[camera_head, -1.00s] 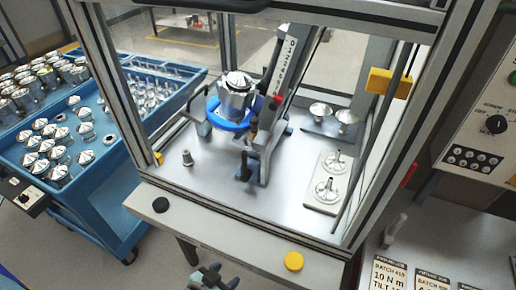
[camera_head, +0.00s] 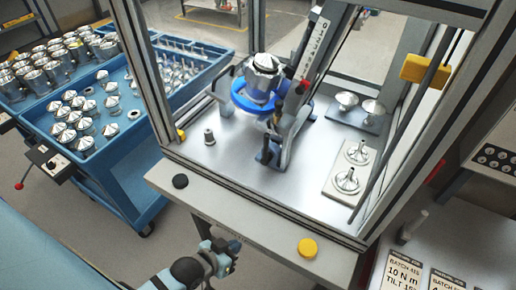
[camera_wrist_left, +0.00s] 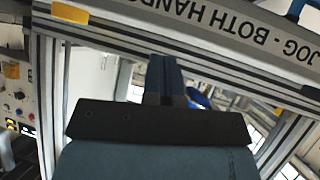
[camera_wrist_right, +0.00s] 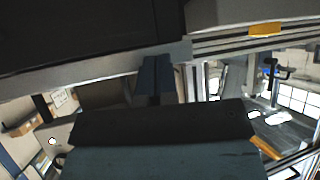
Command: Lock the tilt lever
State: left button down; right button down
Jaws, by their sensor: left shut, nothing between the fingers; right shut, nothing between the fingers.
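The tilting fixture stands inside the framed cell. Its blue ring (camera_head: 246,101) holds a silver housing (camera_head: 263,76) beside a slanted column (camera_head: 318,45). A dark upright lever-like part (camera_head: 266,152) stands at the fixture's front; I cannot tell for sure whether it is the tilt lever. My left gripper (camera_head: 233,247) is shut and empty, outside the cell below its front ledge. Its closed fingers also show in the left wrist view (camera_wrist_left: 166,80). My right gripper (camera_wrist_right: 155,76) is shut and empty in its wrist view, and out of the head view.
Metal frame posts (camera_head: 143,75) bound the opening. A blue cart (camera_head: 125,160) with housings stands left. Two funnel-like parts lie on a pale plate (camera_head: 338,188) inside, right.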

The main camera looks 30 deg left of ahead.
pick_arm(q)
jog(key=w+a+r+n+b, duration=0.1)
jog(key=w+a+n, duration=0.1)
jog(key=w+a, duration=0.1)
jog(key=w+a+r+n+t+h+b, duration=0.1)
jog(key=w+a+n+b, duration=0.1)
jog(key=w+a, duration=0.1)
jog(key=w+a+r+n+h+b, duration=0.1)
jog(key=w+a+r+n+b, duration=0.1)
jog(key=w+a, duration=0.1)
jog(key=shift+w+a+n+t, duration=0.2)
jog(key=shift+a+n+t, duration=0.1)
jog(key=shift+a+n, duration=0.1)
jog(key=w+a+r+n+t+h+b, duration=0.1)
jog(key=w+a+r+n+h+b, duration=0.1)
jog(key=r, duration=0.4)
jog(key=w+a+r+n+h+b, duration=0.2)
jog(key=w+a+r+n+h, duration=0.1)
jog(key=r, duration=0.4)
jog(key=shift+w+a+t, duration=0.3)
jog(key=shift+a+t, duration=0.1)
jog(key=shift+a, duration=0.25)
